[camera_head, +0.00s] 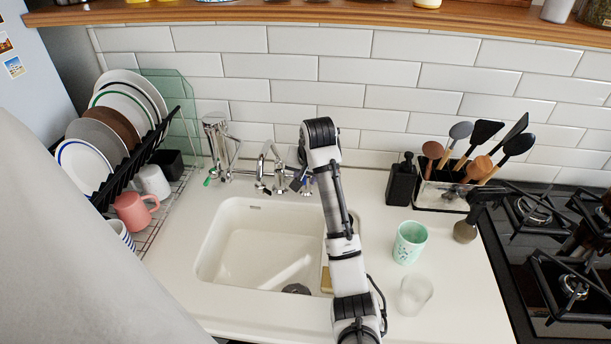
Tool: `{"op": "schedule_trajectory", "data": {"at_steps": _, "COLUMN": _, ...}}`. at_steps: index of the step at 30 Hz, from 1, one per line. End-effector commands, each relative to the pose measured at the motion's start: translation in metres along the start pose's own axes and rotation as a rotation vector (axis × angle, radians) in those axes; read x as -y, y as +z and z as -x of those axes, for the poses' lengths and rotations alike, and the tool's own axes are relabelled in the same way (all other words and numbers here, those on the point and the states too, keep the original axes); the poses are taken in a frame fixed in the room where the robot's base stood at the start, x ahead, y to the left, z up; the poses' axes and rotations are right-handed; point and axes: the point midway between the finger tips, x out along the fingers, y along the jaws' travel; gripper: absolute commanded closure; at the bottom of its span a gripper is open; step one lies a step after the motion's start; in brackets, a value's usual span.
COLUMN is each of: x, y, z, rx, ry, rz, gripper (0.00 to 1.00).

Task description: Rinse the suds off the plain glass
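A plain clear glass (415,294) stands upright on the white counter to the right of the sink, close to the front. It looks cloudy, but I cannot make out the suds clearly. A pale green patterned tumbler (409,243) stands just behind it. The white sink basin (235,250) looks empty apart from its drain and a pale streak. The chrome tap (267,165) is at the back of the sink. My arm reaches over the basin's right side toward the tap.
A dish rack (160,215) with plates and mugs stands left. A yellowish sponge (326,280) is partly hidden by my arm. A black container (401,184), a utensil holder (440,195) and the gas hob (545,250) are right. The counter's front right is clear.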

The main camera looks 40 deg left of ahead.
Motion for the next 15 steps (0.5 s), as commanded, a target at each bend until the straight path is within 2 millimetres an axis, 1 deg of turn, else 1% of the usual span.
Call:
{"op": "schedule_trajectory", "data": {"at_steps": 7, "x": -0.0002, "y": 0.0003, "z": -0.0012, "rx": 0.000, "ry": 0.000, "rz": 0.000, "gripper": 0.69}}
{"op": "schedule_trajectory", "data": {"at_steps": 14, "x": -0.0001, "y": 0.0003, "z": -0.0011, "rx": 0.000, "ry": 0.000, "rz": 0.000, "gripper": 0.99}}
{"op": "schedule_trajectory", "data": {"at_steps": 15, "x": -0.0001, "y": 0.0003, "z": -0.0010, "rx": 0.000, "ry": 0.000, "rz": 0.000, "gripper": 1.00}}
